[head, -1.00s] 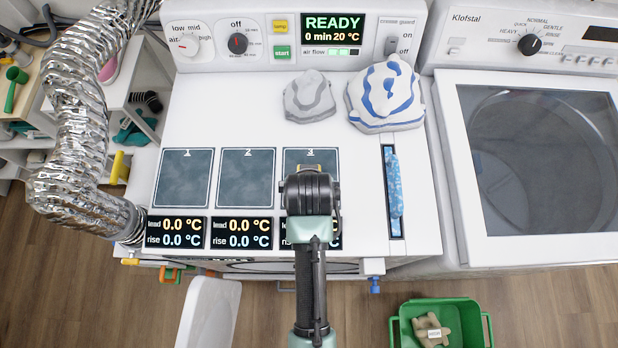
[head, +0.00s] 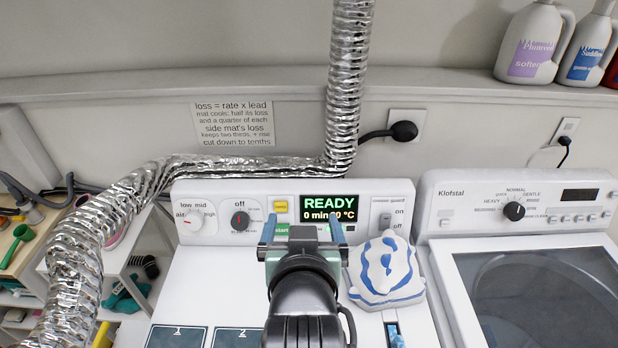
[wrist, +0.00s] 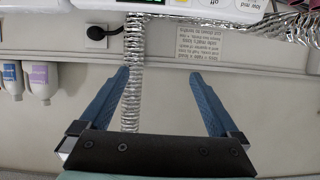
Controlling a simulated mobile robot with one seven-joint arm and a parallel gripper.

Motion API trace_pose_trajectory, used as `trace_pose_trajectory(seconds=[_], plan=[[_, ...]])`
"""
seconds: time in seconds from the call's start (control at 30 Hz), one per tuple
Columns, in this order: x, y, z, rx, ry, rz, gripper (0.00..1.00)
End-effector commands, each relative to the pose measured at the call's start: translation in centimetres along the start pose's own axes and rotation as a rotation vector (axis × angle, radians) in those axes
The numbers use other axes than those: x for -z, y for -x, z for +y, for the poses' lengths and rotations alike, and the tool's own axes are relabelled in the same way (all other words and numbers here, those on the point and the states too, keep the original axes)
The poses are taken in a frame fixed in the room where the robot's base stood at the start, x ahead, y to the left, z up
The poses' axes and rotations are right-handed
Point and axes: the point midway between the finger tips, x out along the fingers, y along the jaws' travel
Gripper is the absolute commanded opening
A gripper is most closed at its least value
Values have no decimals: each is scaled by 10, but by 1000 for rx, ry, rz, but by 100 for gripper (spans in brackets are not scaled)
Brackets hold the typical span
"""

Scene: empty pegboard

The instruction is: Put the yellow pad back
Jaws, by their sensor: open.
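My gripper (head: 302,232) is raised in front of the dryer's control panel (head: 375,200), with its two blue fingers spread. In the wrist view my gripper (wrist: 160,74) is open, with nothing between its fingers. A small yellow piece (head: 103,335) shows at the left side of the dryer, low in the head view; I cannot tell whether it is the yellow pad. No other yellow pad is clearly in view. Mats 1 (head: 176,337) and 2 (head: 237,338) show only their far edges. My arm hides the place of mat 3.
A blue-and-white striped cloth (head: 385,270) lies on the dryer top, right of my gripper. A silver duct (head: 350,80) runs up the wall and along the left. A washer (head: 525,215) stands at the right. Bottles (head: 535,45) stand on the shelf.

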Motion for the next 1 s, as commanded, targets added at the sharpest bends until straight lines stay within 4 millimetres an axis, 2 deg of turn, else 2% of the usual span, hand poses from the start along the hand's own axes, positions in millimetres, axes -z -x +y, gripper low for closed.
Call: trace_pose_trajectory(seconds=[0.03,0.07,0.1,0.17,0.2,0.3,0.4,0.5,0.6,0.93,1.0], plan=[[56,14,0,-1,0,156,97],[85,24,0,-2,0,243,97],[123,41,1,-3,1,359,97],[175,72,1,-4,5,529,97],[206,95,1,-6,7,638,97],[264,155,1,-12,15,876,97],[299,206,0,-14,22,1055,97],[316,238,0,-17,27,1163,97],[322,252,0,-19,30,1210,97],[322,253,0,-18,29,1211,97],[313,248,0,-17,29,1210,97]])
